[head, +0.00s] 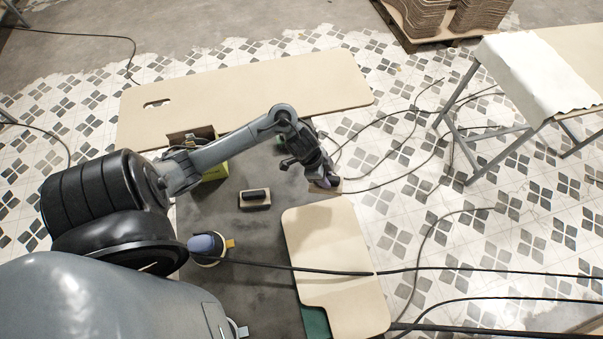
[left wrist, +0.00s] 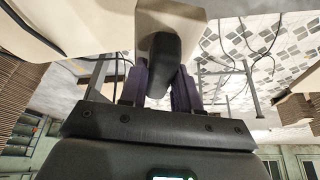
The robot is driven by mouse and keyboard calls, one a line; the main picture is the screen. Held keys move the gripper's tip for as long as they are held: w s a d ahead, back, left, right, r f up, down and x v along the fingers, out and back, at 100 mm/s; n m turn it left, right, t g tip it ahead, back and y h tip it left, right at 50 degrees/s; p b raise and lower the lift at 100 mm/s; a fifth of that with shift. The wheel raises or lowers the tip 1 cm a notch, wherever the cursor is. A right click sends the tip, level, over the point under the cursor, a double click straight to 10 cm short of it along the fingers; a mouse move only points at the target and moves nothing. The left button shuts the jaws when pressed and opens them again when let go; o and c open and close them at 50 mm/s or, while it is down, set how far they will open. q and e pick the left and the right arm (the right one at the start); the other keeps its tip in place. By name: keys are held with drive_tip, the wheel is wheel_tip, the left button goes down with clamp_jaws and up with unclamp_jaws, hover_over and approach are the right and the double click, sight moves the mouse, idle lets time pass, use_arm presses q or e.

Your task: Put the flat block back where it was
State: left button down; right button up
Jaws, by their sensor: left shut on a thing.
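My left gripper (head: 322,178) is over the right edge of the dark table (head: 235,225) in the head view. It is shut on a flat block (head: 331,187) with a light tan base, mostly hidden under the fingers there. In the left wrist view my left gripper's purple-grey fingers (left wrist: 160,88) close on both sides of the block's black handle (left wrist: 166,55). Whether the block touches the table I cannot tell. A second similar block (head: 255,199), tan with a black handle, sits on the table left of the gripper. My right gripper is not in view.
A tan board (head: 335,255) lies on the table's right side, close below the gripper in the picture. A long tan board (head: 250,92) lies behind. A sander-like tool (head: 206,246) and a green-yellow box (head: 215,171) stand at left. A dark cable crosses the front.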

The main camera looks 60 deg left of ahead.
use_arm(q)
drive_tip(key=shift+s+a+f+b, duration=0.25)
drive_tip(key=shift+s+a+f, duration=0.05)
drive_tip(key=shift+a+f, duration=1.6)
drive_tip(key=shift+s+a+f+b, duration=0.25)
drive_tip(key=shift+s+a+f, duration=0.05)
drive_tip(key=shift+a+f, duration=1.55)
drive_tip(key=shift+s+a+f+b, duration=0.25)
drive_tip(key=shift+s+a+f, duration=0.05)
drive_tip(key=shift+a+f, duration=1.6)
drive_tip(key=shift+f, duration=0.15)
drive_tip(key=c, duration=0.8)
unclamp_jaws()
